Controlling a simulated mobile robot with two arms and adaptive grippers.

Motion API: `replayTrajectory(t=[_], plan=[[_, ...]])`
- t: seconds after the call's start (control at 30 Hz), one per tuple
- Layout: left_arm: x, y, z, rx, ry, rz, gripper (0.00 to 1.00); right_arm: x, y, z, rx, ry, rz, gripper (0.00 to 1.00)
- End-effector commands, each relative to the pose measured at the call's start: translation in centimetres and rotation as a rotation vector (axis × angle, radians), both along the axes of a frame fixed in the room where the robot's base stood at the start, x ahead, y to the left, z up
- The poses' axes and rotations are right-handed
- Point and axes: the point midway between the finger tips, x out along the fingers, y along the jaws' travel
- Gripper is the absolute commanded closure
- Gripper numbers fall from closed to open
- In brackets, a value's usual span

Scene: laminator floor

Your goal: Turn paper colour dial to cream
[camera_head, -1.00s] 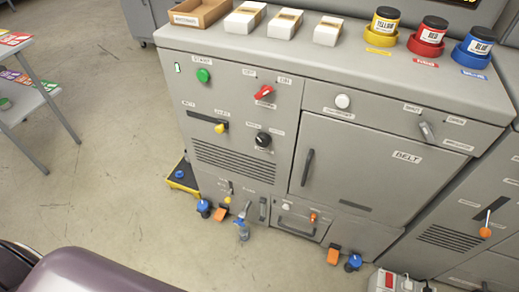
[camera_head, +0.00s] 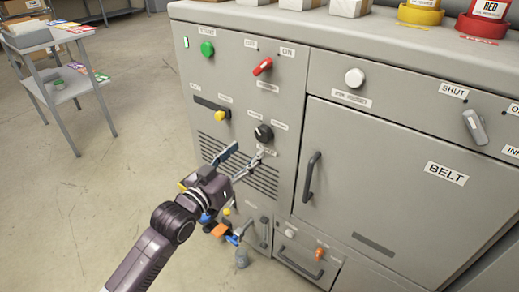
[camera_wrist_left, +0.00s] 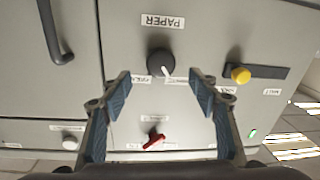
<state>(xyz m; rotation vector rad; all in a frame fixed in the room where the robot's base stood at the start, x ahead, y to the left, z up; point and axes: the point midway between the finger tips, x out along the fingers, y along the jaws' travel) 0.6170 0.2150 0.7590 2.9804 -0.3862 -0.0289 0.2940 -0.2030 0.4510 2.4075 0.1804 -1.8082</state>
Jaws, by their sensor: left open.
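The paper colour dial is a round black knob (camera_head: 263,133) on the grey machine front. In the left wrist view the dial (camera_wrist_left: 160,63) appears upside down under a PAPER label (camera_wrist_left: 162,21), with a small label on each side. Its pale pointer mark aims at the lower right there, between the two small labels, whose words I cannot read surely. My left gripper (camera_head: 246,158) is open and empty, below and in front of the dial. In the wrist view its fingertips (camera_wrist_left: 160,90) are spread to either side, apart from the knob. My right gripper is not in view.
A red switch (camera_head: 262,66), green button (camera_head: 207,48) and yellow-knobbed slider (camera_head: 222,114) are near the dial. A door handle (camera_head: 312,176) stands out to its right. Grey side tables (camera_head: 75,85) stand at the left, with open floor between.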

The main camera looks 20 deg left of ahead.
Motion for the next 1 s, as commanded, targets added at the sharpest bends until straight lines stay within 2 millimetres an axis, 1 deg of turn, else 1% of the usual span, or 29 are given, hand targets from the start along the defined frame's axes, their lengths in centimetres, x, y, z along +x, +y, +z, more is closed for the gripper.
replayTrajectory(t=[0.13, 0.4, 0.5, 0.63, 0.9, 0.93, 1.0], plan=[[1.4, -0.4, 0.3, -0.002, -0.005, -0.001, 0.45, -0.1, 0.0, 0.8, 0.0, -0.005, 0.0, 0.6], [5.4, -1.5, 0.2, -0.001, -0.004, 0.0, 0.45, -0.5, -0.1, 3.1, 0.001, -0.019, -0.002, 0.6], [6.4, -1.8, 0.1, -0.001, -0.002, -0.001, 0.45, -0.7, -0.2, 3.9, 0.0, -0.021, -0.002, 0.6], [7.2, -1.9, 0.1, 0.0, -0.001, -0.001, 0.45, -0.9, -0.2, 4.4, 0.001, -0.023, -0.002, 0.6], [7.4, -2.0, 0.1, 0.0, -0.001, -0.001, 0.45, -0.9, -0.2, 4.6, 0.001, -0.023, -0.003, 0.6], [7.4, -2.0, 0.1, 0.0, -0.001, -0.001, 0.46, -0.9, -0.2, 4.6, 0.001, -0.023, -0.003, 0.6], [7.4, -2.0, 0.1, 0.0, -0.001, -0.001, 0.53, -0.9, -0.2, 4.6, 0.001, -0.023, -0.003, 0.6]])
